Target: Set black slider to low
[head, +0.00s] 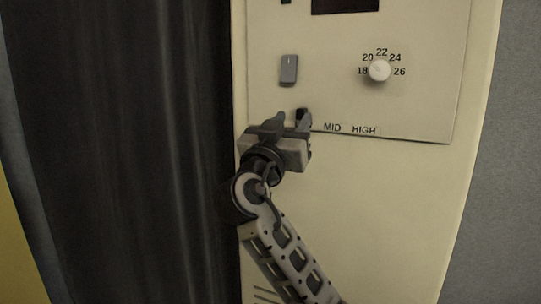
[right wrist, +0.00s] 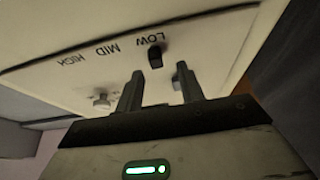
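The black slider (head: 302,113) is at the left end of the LOW, MID, HIGH row on the cream control panel (head: 420,105). In the right wrist view the slider (right wrist: 156,58) stands beside the LOW label (right wrist: 149,38). In the head view my gripper covers that label. My right gripper (head: 292,118) is at the slider with its fingers pointing at the panel. In the right wrist view its two fingers (right wrist: 158,75) are apart, with the slider showing beyond the gap between them. I cannot tell whether a finger touches it. My left gripper is not in view.
A grey rocker switch (head: 289,69) is just above my right gripper. A white dial (head: 380,70) marked 18 to 26 is to its right. A dark display (head: 345,4) is at the top. A dark curtain-like surface (head: 120,150) lies left of the cream housing.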

